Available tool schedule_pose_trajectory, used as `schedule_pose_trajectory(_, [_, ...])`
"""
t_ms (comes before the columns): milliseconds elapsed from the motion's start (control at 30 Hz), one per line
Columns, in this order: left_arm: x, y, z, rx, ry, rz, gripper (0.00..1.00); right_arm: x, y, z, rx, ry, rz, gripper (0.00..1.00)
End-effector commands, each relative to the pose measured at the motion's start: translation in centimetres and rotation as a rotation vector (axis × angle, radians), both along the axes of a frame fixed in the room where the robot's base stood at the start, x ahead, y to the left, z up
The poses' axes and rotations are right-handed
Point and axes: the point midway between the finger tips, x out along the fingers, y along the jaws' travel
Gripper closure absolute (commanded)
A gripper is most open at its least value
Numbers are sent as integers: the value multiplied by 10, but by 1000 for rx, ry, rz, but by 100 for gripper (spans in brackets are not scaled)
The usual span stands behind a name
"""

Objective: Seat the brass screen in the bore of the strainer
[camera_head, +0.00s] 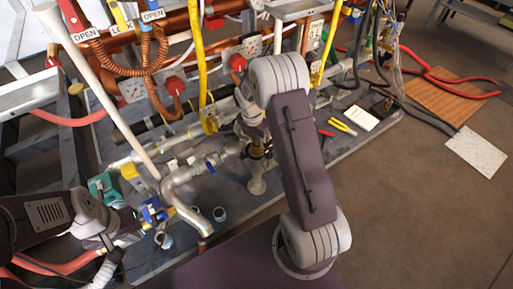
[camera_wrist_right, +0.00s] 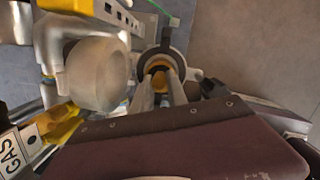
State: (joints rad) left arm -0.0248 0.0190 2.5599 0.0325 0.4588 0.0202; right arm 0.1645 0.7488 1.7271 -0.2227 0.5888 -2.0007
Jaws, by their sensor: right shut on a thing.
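The strainer (camera_wrist_right: 176,50) is seen from above in the right wrist view, with a dark round rim around its mouth. The brass screen (camera_wrist_right: 158,70) lies within that rim, between the fingertips of my right gripper (camera_wrist_right: 160,84), which is shut on it. I cannot tell how deep the screen sits in the bore. In the head view, my right gripper (camera_head: 256,147) is above the grey strainer body, and the arm partly hides it. My left gripper (camera_head: 140,217) is at the lower left by a blue-handled fitting, apart from the strainer. Its fingers are unclear.
Pipes, copper lines and yellow hoses crowd the back of the grey bench. Yellow-handled pliers (camera_head: 343,127) and a white card (camera_head: 360,118) lie to the right. Small grey fittings (camera_head: 219,214) stand at the front. The floor (camera_head: 420,210) at the right is open.

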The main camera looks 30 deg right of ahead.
Motion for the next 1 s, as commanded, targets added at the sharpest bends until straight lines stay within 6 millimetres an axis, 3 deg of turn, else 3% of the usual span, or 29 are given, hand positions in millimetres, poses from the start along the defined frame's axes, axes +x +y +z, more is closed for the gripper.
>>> schedule_pose_trajectory(100, [0, 0, -22, 0, 0, 0, 100, -1, 0, -32, 0, 4, 1, 100])
schedule_pose_trajectory(200, [0, 0, -31, 0, 0, 0, 100, -1, 0, -48, 1, 3, 0, 100])
schedule_pose_trajectory(567, [0, 0, -26, 0, 0, 0, 100, 0, 0, -48, 0, 1, 0, 100])
schedule_pose_trajectory(600, [0, 0, -26, 0, 0, 0, 100, 0, 0, -47, 0, 1, 0, 72])
schedule_pose_trajectory(900, [0, 0, -27, 0, 0, 0, 100, 0, 0, -47, 0, 1, 0, 72])
schedule_pose_trajectory(1000, [0, 0, -18, 0, 0, 0, 100, -1, 1, -33, 0, 0, 0, 72])
